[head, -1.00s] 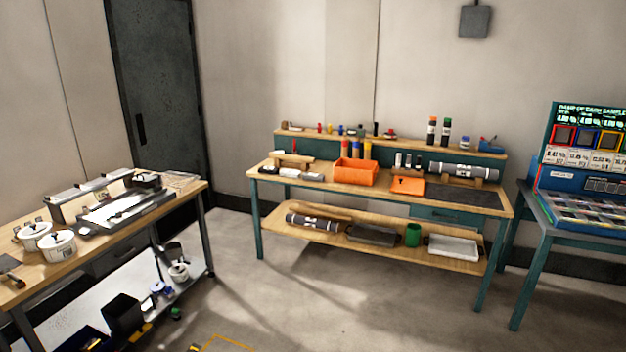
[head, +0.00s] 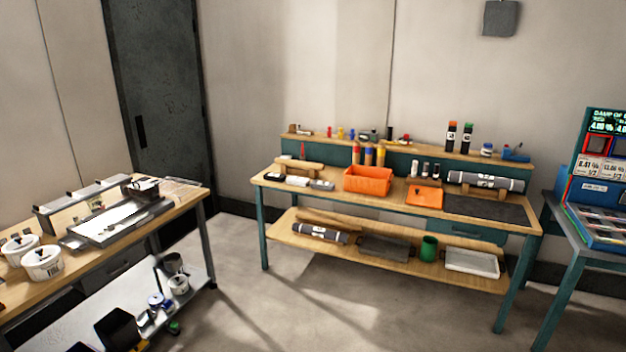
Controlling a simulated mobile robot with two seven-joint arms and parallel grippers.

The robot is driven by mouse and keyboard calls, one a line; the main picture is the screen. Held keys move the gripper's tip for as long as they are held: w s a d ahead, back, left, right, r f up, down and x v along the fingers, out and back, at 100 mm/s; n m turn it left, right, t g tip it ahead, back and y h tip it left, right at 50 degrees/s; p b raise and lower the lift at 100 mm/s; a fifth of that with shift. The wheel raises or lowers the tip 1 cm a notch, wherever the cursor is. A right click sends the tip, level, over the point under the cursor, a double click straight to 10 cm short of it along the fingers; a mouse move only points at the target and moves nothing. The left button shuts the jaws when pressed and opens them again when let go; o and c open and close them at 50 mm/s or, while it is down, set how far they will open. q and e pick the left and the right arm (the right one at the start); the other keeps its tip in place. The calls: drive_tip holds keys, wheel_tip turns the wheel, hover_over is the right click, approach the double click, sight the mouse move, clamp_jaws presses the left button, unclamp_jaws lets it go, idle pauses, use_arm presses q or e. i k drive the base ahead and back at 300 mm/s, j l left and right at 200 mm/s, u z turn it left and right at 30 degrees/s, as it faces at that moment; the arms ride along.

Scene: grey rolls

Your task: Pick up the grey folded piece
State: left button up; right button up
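I cannot tell for sure which thing is the grey folded piece. A small grey piece (head: 322,185) lies on the left part of the teal workbench top, beside a white roll (head: 297,181). A grey roll with white bands (head: 486,181) rests on wooden supports at the right of the bench top. A similar roll (head: 320,233) lies on the lower shelf, left of a dark grey tray-like piece (head: 385,247). A flat dark mat (head: 487,210) lies at the bench's right end. Neither of my grippers is in view.
The teal workbench (head: 395,202) also holds an orange bin (head: 368,181). A side table at left (head: 188,205) carries white tubs (head: 43,262) and a metal tray (head: 117,222). A blue display stand (head: 597,190) stands at right. The floor (head: 290,310) between is clear.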

sight(327, 186)
drive_tip(key=i, duration=1.65)
drive_tip(key=i+u, duration=0.1)
drive_tip(key=i, duration=0.45)
drive_tip(key=i+l, duration=0.15)
drive_tip(key=i, duration=0.35)
drive_tip(key=i+l+u, duration=0.15)
drive_tip(key=i, duration=0.4)
drive_tip(key=i+l+u, duration=0.15)
drive_tip(key=i+u, duration=0.15)
drive_tip(key=i, duration=0.15)
drive_tip(key=i+l+u, duration=0.3)
drive_tip(key=i, duration=0.15)
